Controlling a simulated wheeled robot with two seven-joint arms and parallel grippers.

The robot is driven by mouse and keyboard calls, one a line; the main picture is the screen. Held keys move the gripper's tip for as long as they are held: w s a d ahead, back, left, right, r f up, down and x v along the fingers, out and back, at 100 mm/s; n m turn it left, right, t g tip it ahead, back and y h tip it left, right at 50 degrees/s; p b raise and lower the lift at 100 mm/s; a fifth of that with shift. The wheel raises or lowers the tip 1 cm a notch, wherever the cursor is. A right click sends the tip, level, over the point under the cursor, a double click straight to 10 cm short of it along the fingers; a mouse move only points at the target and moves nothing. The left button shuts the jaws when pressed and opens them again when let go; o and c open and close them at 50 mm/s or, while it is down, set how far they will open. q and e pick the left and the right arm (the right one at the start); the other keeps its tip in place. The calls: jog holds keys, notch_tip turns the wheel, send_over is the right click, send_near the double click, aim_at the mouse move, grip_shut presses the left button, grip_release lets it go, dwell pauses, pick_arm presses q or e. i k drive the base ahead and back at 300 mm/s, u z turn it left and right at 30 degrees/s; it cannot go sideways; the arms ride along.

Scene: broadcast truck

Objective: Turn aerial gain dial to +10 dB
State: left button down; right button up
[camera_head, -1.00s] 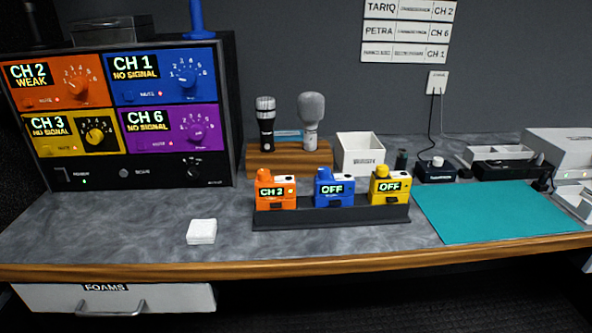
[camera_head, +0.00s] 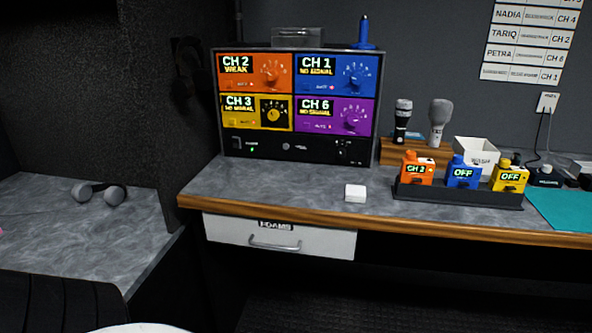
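The receiver rack (camera_head: 230,146) stands on the desk at the centre of the head view. It has orange CH 2 WEAK, blue CH 1 NO SIGNAL, yellow CH 3 NO SIGNAL and purple CH 6 NO SIGNAL modules, each with a round numbered dial. A small dark knob (camera_head: 342,147) sits at the right of the black bottom strip. Its label is too small to read, so I cannot tell whether it is the aerial gain dial or where it points. Neither gripper is in view.
A white block (camera_head: 355,193) lies on the desk before the rack. The charger base (camera_head: 455,196) with orange, blue and yellow packs is to its right. Headphones (camera_head: 98,192) lie on the left counter. The FOAMS drawer (camera_head: 300,241) is shut beneath the desk.

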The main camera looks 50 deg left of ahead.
aim_at(342, 153)
jog(key=k, duration=0.45)
jog(key=u, duration=1.85)
jog(key=i, duration=0.6)
